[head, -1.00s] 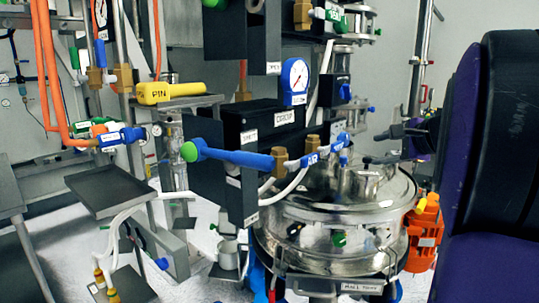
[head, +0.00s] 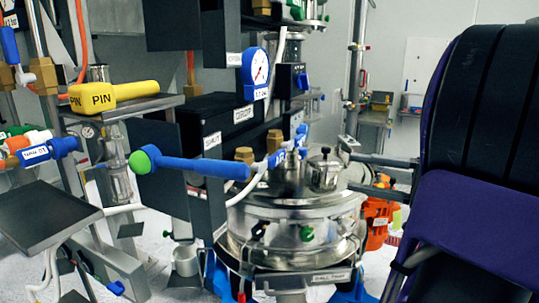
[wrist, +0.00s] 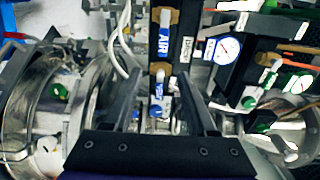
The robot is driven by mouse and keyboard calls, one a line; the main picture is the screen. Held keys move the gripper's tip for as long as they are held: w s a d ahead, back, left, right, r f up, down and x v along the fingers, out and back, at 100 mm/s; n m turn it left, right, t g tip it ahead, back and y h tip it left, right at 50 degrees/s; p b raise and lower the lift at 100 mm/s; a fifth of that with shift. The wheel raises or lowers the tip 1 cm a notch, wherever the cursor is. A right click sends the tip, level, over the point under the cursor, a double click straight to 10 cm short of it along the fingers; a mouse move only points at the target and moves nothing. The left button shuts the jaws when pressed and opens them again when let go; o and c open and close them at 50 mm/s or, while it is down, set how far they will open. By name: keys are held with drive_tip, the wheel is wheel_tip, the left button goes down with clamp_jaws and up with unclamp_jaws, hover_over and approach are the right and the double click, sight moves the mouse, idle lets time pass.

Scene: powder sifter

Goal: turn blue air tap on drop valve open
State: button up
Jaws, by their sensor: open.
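A blue tap handle (wrist: 165,36) labelled AIR sits on a brass fitting in the wrist view. A second short blue labelled handle (wrist: 158,92) lies below it, between my fingers in the picture. In the head view, blue AIR handles (head: 290,150) show above the steel sifter lid, partly overlapping. I cannot tell which one is on the drop valve. My gripper (head: 350,166) is open and comes in from the right, beside the lid fittings; its fingers also frame the taps in the wrist view (wrist: 160,80). No grip on a tap shows.
The round steel sifter (head: 285,218) stands below. A long blue lever with a green knob (head: 195,166) sticks out left. A pressure gauge (head: 256,68) and dark boxes stand behind the taps. A yellow PIN handle (head: 110,96) and an orange motor (head: 378,220) are nearby.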

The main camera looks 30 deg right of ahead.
sight(281, 159)
drive_tip(key=x, duration=1.7)
drive_tip(key=shift+s+a+r+p, duration=0.1)
drive_tip(key=shift+a+r+p, duration=0.05)
drive_tip(key=shift+r+p, duration=0.2)
clamp_jaws()
idle(0.6)
